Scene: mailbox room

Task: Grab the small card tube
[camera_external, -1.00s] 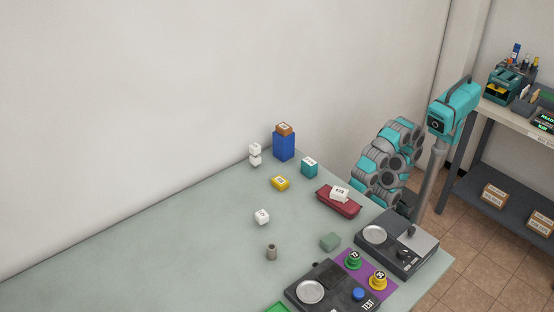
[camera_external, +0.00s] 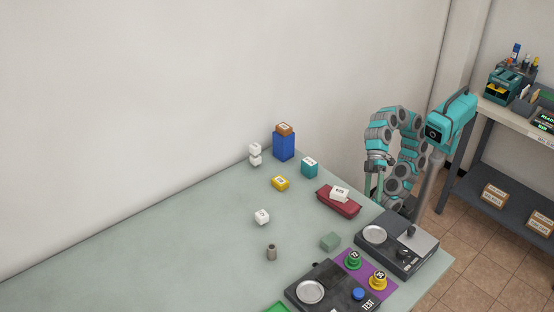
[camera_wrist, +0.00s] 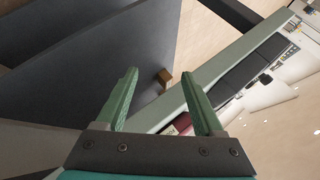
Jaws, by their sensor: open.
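The small card tube (camera_external: 272,252) looks like a short grey-brown cylinder with a dark open top. It stands upright on the green table, left of the dark devices at the front. My gripper (camera_external: 374,188) is beyond the table's right edge, pointing down, well apart from the tube. In the wrist view my gripper (camera_wrist: 159,76) has its two green fingers apart with nothing held between them. The tube is not in the wrist view.
Dark devices (camera_external: 325,290) stand at the front. The table's left part is clear.

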